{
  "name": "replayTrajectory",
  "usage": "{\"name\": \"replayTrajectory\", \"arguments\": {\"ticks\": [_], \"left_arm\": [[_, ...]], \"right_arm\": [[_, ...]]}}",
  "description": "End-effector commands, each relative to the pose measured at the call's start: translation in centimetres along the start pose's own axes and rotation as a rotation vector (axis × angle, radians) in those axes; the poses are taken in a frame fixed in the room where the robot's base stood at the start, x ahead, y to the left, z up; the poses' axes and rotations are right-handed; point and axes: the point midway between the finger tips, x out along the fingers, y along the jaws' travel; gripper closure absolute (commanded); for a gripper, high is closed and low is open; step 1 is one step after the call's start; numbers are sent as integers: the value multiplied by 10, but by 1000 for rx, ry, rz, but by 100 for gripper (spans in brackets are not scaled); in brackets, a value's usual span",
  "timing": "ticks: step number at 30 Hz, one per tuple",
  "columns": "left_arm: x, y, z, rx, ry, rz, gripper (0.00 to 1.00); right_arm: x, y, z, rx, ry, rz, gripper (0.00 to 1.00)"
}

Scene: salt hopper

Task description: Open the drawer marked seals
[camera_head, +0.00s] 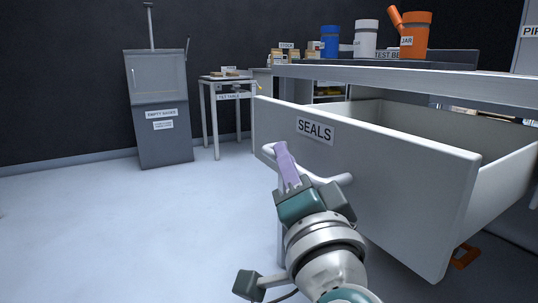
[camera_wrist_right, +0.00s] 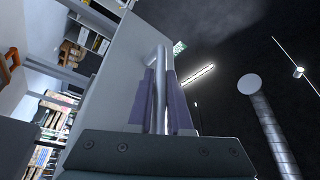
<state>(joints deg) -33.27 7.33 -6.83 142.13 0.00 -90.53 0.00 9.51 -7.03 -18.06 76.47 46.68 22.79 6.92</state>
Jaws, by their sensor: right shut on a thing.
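The white drawer front (camera_head: 400,190) carries a label reading SEALS (camera_head: 315,129). The drawer stands well out from under the bench, and its open inside and right side wall show in the head view. My right gripper (camera_head: 281,150) is shut on the drawer's bar handle (camera_head: 336,181). In the right wrist view the two purple fingers (camera_wrist_right: 160,100) lie on either side of the silver handle bar (camera_wrist_right: 161,62). My left gripper is not in view.
The bench top (camera_head: 420,83) runs above the drawer and bears a blue jar (camera_head: 329,42), a white jar (camera_head: 366,38) and an orange jar (camera_head: 415,36). A grey cabinet marked EMPTY SACKS (camera_head: 160,105) and a small table (camera_head: 228,92) stand at the back. The floor at left is clear.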

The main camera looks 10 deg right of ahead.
Motion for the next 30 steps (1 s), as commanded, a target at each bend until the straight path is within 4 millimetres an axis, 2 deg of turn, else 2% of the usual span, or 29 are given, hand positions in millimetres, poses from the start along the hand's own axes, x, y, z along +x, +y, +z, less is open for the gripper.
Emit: {"name": "replayTrajectory", "arguments": {"ticks": [14,15,22,30], "left_arm": [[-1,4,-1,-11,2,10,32],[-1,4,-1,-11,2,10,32],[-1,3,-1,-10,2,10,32],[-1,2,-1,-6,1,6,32]], "right_arm": [[-1,-3,4,1,-1,-1,100],[-1,-3,4,1,-1,-1,80],[-1,-2,4,1,0,0,55],[-2,-2,4,0,0,1,53]]}}
